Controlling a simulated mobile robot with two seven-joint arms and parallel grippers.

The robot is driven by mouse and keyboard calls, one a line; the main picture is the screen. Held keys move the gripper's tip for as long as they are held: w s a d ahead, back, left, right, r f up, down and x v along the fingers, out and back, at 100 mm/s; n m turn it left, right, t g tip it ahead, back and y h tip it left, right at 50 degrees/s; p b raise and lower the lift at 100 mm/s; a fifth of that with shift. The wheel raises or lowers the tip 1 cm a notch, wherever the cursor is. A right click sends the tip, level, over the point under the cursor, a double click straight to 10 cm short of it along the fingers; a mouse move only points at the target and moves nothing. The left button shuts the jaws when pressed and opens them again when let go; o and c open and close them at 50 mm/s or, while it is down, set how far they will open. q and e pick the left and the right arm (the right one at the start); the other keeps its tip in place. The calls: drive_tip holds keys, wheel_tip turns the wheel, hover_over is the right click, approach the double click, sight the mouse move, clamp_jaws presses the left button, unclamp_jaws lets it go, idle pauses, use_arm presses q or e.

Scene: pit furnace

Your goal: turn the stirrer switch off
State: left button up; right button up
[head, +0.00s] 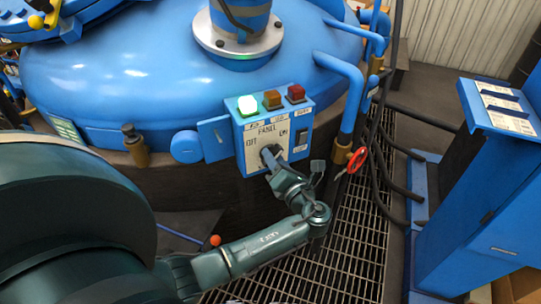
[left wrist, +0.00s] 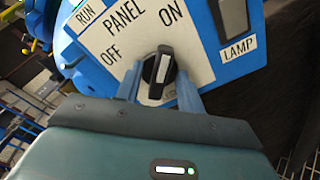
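The stirrer switch is a black rotary knob (left wrist: 158,73) with a white line on the panel's white label plate. In the left wrist view its long axis lines up with the word ON, not OFF. The blue panel box (head: 240,150) is fixed on the side of the blue furnace lid. My left gripper (head: 271,158) is at the knob in the head view. In the left wrist view its fingers (left wrist: 158,92) stand on either side of the knob, apart, with a visible gap to it. My right gripper is not in view.
On the panel top, a green lamp (head: 253,105) is lit; amber (head: 272,100) and red (head: 296,93) ones look dark. A black rocker switch (head: 302,137) is right of the knob. Blue pipes, hoses and a red-handled valve (head: 357,160) stand close right. A blue cabinet (head: 480,190) is farther right.

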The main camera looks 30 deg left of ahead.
use_arm(q)
drive_tip(key=shift+w+a, duration=0.1)
idle(0.4)
clamp_jaws()
